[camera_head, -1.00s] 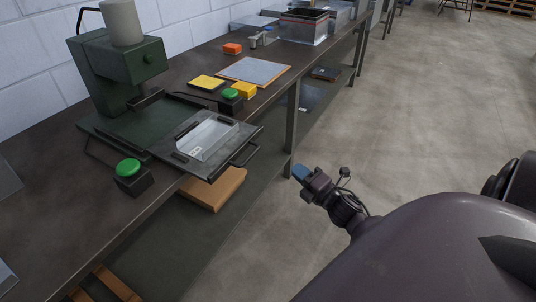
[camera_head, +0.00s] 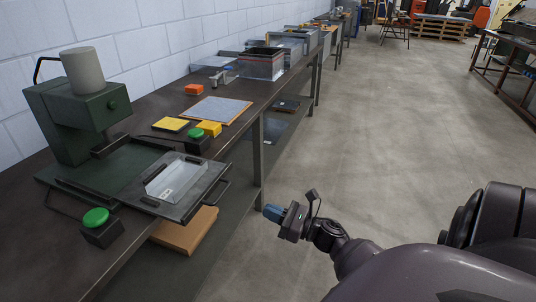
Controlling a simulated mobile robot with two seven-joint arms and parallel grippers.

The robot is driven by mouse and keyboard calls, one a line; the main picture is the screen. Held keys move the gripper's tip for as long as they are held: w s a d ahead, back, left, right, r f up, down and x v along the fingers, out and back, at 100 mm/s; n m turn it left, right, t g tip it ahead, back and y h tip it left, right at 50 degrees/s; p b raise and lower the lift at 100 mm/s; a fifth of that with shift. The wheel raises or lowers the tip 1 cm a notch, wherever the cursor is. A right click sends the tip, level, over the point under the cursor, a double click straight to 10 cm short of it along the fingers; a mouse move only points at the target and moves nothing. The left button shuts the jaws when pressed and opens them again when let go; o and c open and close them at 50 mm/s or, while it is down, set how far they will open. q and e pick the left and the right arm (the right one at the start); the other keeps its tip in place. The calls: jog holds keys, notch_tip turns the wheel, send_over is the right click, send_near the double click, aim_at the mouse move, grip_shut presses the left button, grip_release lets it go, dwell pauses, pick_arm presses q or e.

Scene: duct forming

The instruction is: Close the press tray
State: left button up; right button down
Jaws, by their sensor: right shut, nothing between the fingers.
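The green press (camera_head: 75,115) stands on the bench at the left. Its tray (camera_head: 196,205) is pulled out toward the bench's front edge, with a dark handle (camera_head: 213,200) on its front side. A clear bent piece (camera_head: 174,181) lies on the tray. My right gripper (camera_head: 272,212) is shut and empty, over the aisle to the right of the tray and well apart from the handle. My left gripper is not in view.
Green buttons on black boxes stand at the near side (camera_head: 97,217) and far side (camera_head: 195,134) of the tray. A grey sheet (camera_head: 217,110), a yellow pad (camera_head: 171,125) and clear bins (camera_head: 262,66) are farther along the bench. A cardboard-coloured box (camera_head: 185,230) is below the tray. The aisle floor is clear.

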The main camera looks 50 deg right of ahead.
jog(key=p, duration=0.1)
send_near(213, 191)
jog(key=w+r, duration=0.2)
jog(key=w, duration=0.1)
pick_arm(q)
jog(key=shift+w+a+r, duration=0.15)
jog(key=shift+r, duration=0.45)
pick_arm(e)
jog(key=shift+w+a+r, duration=0.1)
jog(key=shift+a, duration=0.4)
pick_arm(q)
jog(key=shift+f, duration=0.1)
